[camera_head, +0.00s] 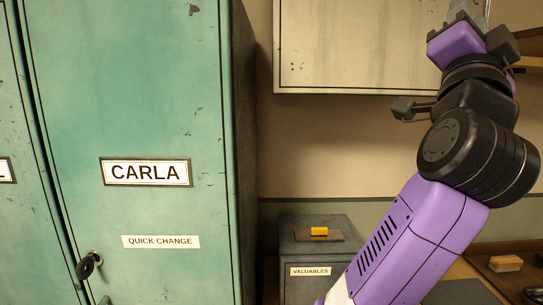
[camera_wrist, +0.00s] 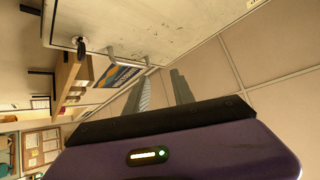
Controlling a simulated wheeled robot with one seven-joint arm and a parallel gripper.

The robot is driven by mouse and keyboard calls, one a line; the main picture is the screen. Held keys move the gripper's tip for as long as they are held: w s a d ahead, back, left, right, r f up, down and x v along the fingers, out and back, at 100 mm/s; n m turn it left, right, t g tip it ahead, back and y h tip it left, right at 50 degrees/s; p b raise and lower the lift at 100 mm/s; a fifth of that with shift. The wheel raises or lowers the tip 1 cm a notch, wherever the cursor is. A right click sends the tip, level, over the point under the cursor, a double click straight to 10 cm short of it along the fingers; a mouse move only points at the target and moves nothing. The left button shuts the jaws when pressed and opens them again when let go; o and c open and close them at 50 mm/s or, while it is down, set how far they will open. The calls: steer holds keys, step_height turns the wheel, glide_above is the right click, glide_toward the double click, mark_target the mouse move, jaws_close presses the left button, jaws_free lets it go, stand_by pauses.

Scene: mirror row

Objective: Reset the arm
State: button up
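My purple and black arm rises on the right of the head view. It is bent upward, with my gripper at the top edge, partly cut off there. In the wrist view, two grey fingers of my gripper (camera_wrist: 162,92) stand apart beyond the black bar. I see nothing held between them.
A teal locker (camera_head: 165,95) labelled CARLA, with a black knob (camera_head: 89,265), fills the left. A cream wall cabinet (camera_head: 345,45) hangs behind my arm. A grey VALUABLES box (camera_head: 300,287) bears a yellow block (camera_head: 319,231). A brush (camera_head: 505,263) lies at lower right.

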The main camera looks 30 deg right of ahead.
steer(key=w+a+f+n+t+y, duration=0.75)
steer(key=a+f+n+t, duration=0.25)
steer(key=f+n+t, duration=0.15)
steer(key=a+f+n+t+y, duration=0.1)
steer(key=a+f+n+y, duration=0.45)
steer(key=f, duration=0.35)
steer(key=a+f+n+t+y, duration=0.1)
steer(key=a+f+n+y, duration=0.4)
steer(key=f, duration=0.4)
steer(key=s+a+f+n+g+y, duration=0.1)
steer(key=s+a+f+g+y, duration=0.15)
steer(key=s+f, duration=0.45)
steer(key=s+a+f+n+g+y, duration=0.1)
steer(key=s+a+f+g+y, duration=0.15)
steer(key=f, duration=0.75)
steer(key=s+a+f+g, duration=0.1)
steer(key=s+f+g, duration=0.1)
steer(key=s+f, duration=0.5)
steer(key=s+a+f+m+g, duration=0.1)
steer(key=s+f+g, duration=0.2)
steer(key=s+f, duration=0.4)
steer(key=s, duration=0.4)
steer(key=shift+m, duration=0.3)
steer(key=shift+a+g, duration=0.1)
steer(key=shift+g, duration=0.15)
